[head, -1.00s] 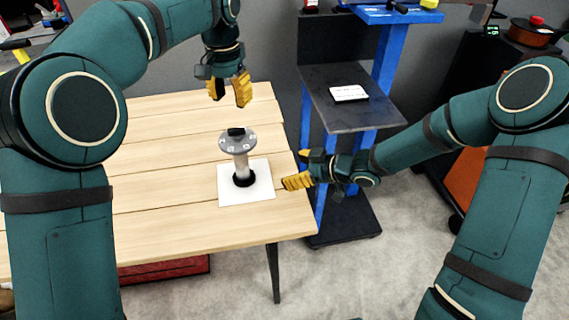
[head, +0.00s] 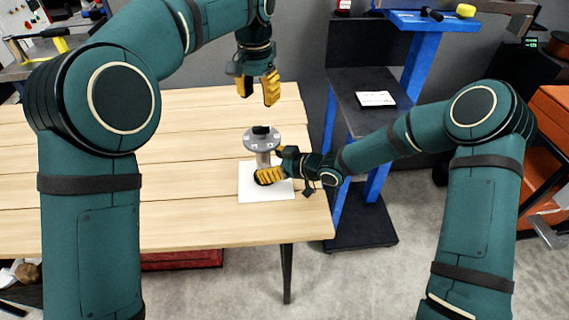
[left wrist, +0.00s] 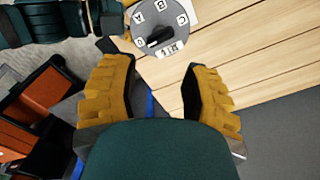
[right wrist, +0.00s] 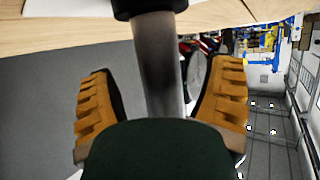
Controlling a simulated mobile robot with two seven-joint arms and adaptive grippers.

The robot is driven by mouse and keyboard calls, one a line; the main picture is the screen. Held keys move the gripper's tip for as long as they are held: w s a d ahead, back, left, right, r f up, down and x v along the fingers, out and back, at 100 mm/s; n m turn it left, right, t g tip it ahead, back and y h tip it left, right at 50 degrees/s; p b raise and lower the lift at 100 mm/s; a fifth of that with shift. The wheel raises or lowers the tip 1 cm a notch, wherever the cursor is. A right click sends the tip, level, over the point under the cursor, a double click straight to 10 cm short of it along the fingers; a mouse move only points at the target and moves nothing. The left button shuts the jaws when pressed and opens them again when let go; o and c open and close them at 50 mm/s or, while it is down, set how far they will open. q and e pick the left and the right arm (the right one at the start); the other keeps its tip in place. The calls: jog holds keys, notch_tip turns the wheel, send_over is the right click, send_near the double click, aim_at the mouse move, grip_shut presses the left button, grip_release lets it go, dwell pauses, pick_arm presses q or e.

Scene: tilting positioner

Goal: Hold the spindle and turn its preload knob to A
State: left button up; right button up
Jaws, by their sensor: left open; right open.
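The spindle is a grey post (head: 263,158) with a round grey dial (head: 263,143) and a black preload knob (head: 261,130) on top. In the left wrist view the dial (left wrist: 176,29) shows letters including A, B and C around the knob (left wrist: 158,38); I cannot tell exactly where it points. My left gripper (head: 258,92) is open and empty, above and behind the knob. My right gripper (head: 266,163) is open at the post, below the dial. In the right wrist view the post (right wrist: 160,65) appears between its spread fingers, with no clear contact.
The spindle stands on a white plate (head: 249,184) near the right end of the slatted wooden table (head: 190,205). A blue-framed rack with a dark shelf (head: 366,123) and a white card (head: 375,99) stands to the right. The table left of the spindle is clear.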

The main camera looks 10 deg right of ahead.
aim_at(261, 126)
jog(key=shift+x, duration=1.1)
grip_shut()
pick_arm(q)
jog(key=o, duration=0.6)
jog(key=shift+c, duration=0.2)
notch_tip(261, 126, down, 10)
jog(key=n, duration=0.7)
jog(key=shift+r, duration=0.15)
jog(key=c, duration=1.2)
